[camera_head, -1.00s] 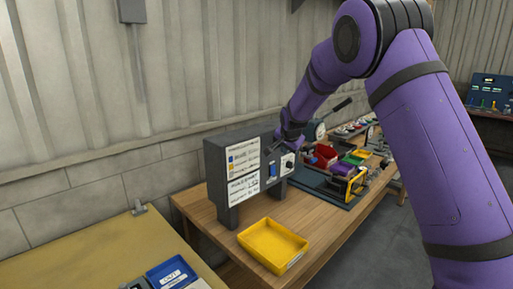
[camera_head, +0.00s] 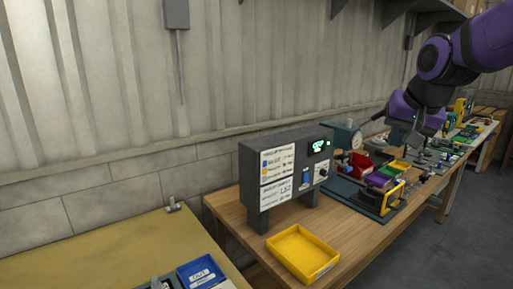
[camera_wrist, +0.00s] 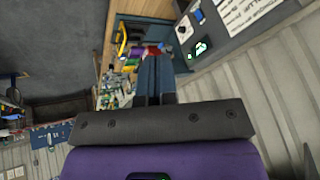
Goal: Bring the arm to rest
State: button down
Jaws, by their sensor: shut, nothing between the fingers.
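My gripper (camera_head: 413,143) hangs from my purple arm at the right of the head view, in front of the far part of the workbench. In the wrist view its two dark fingers (camera_wrist: 154,78) lie side by side, shut, with nothing seen between them. The grey test box (camera_head: 287,172) stands on the wooden bench left of the gripper, with a lit green display, a blue switch and a knob. It also shows tilted at the top right of the wrist view (camera_wrist: 225,25). The gripper is apart from the box.
A yellow tray (camera_head: 304,254) sits on the wooden bench (camera_head: 243,216) in front of the box. Red, green and purple bins and tools crowd the bench beyond. A blue bin (camera_head: 201,273) is at the front left. Open floor (camera_head: 450,255) lies at the right.

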jog(key=s+f+n, duration=0.3)
jog(key=s+n, duration=0.1)
jog(key=s, duration=1.7)
jog(key=shift+s+d+g+h, duration=0.3)
jog(key=shift+s+d+g, duration=0.05)
jog(key=shift+g, duration=0.05)
